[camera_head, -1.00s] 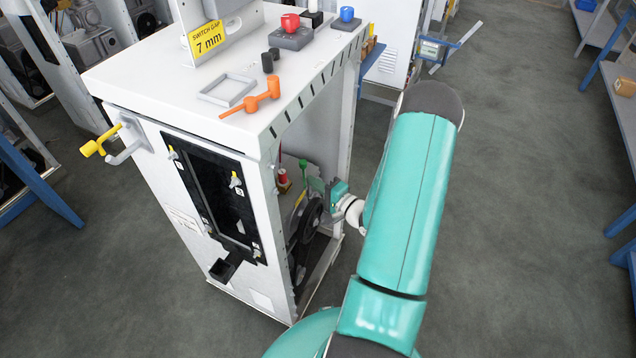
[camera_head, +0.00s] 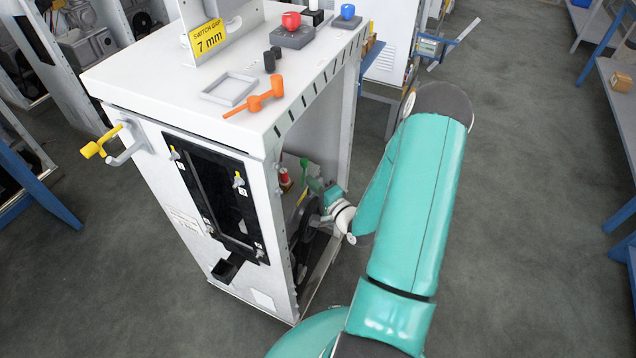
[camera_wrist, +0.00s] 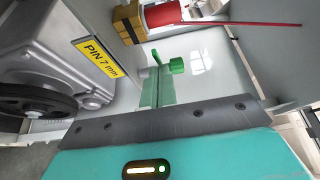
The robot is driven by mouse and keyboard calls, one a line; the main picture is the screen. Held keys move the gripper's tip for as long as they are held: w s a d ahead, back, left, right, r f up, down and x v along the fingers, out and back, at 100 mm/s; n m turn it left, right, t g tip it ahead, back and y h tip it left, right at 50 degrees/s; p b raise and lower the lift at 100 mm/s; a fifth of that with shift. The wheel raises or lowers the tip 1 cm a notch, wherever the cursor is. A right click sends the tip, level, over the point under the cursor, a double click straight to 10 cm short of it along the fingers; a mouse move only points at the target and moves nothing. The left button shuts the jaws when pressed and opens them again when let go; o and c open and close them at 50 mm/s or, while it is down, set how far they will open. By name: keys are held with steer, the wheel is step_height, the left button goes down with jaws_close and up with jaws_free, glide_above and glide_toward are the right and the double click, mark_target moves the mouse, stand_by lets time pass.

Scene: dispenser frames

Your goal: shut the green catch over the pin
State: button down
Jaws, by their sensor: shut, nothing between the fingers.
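The green catch (camera_wrist: 177,66) is inside the open side of the white cabinet, with a round knob and a thin lever. In the head view it shows as a small upright green piece (camera_head: 304,163). My gripper (camera_wrist: 157,72) is shut and empty, its fingertips pointing at the catch from just below it in the wrist view. I cannot tell whether they touch. A grey round piece beside the fingertips may be the pin; the fingers partly hide it. In the head view my gripper (camera_head: 312,184) reaches into the cabinet's side opening.
A yellow "PIN 7 mm" label (camera_wrist: 96,58) is on a grey housing above a black wheel (camera_wrist: 35,98). A red cylinder (camera_wrist: 160,14) with a thin red rod and a brown block (camera_wrist: 128,22) are near the catch. The cabinet (camera_head: 140,90) walls flank my arm.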

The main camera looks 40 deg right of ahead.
steer(key=shift+w+a, duration=0.3)
steer(key=shift+a, duration=0.3)
steer(key=shift+w+a, duration=0.3)
steer(key=shift+a, duration=0.4)
